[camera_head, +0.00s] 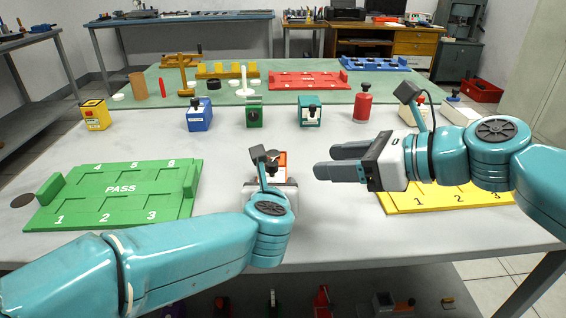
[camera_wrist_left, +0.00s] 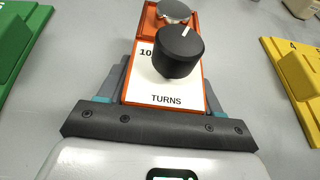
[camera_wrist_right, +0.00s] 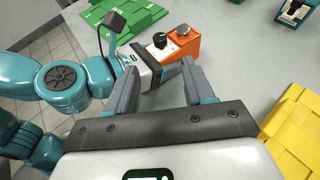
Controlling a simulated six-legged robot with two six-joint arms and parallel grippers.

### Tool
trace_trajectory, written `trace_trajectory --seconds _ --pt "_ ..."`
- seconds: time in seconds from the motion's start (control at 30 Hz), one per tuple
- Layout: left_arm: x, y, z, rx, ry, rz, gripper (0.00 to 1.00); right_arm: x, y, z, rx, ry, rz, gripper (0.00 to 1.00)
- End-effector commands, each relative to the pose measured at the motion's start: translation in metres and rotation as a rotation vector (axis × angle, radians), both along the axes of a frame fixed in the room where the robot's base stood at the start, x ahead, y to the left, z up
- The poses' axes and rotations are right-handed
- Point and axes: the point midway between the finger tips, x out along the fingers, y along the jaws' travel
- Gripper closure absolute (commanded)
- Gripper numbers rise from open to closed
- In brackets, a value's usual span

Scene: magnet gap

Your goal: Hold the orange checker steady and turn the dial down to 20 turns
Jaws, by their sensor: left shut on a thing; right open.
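The orange checker (camera_wrist_left: 207,88) stands on the table with a white face marked "TURNS", a black dial (camera_wrist_left: 178,52) and a round metal part (camera_wrist_left: 173,11) at its far end. A "10" shows left of the dial; the dial's white mark points up and slightly right. My left gripper (camera_head: 268,178) is shut on the checker's sides, and its arm hides much of the checker in the head view. My right gripper (camera_head: 325,160) is open and empty, to the right of the checker. The right wrist view also shows the checker (camera_wrist_right: 188,43) and dial (camera_wrist_right: 160,40) beyond my right fingers.
A green PASS tray (camera_head: 120,188) lies left and a yellow numbered tray (camera_head: 435,196) lies right, partly under my right arm. Behind stand a yellow box (camera_head: 95,115), blue box (camera_head: 199,117), green box (camera_head: 255,115), teal box (camera_head: 311,113) and red bottle (camera_head: 363,104).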

Motion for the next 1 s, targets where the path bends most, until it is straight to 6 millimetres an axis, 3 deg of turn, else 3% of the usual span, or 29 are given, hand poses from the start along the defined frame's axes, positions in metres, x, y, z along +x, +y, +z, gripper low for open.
trace_trajectory --seconds 0.3,0.5,0.93,1.0 --pt "0.0 0.0 -0.001 0.001 0.002 0.0 0.73 0.034 0.052 -0.026 -0.002 0.003 0.006 0.47" --pt "0.0 0.0 -0.001 0.0 0.002 0.0 0.73 0.051 0.076 -0.038 -0.001 0.003 0.005 0.47" --pt "0.0 0.0 -0.001 0.0 0.002 0.0 0.73 0.057 0.085 -0.042 0.001 0.001 0.003 0.47" --pt "0.0 0.0 -0.001 0.0 0.002 0.0 0.73 0.057 0.085 -0.042 0.001 0.001 0.003 0.7"
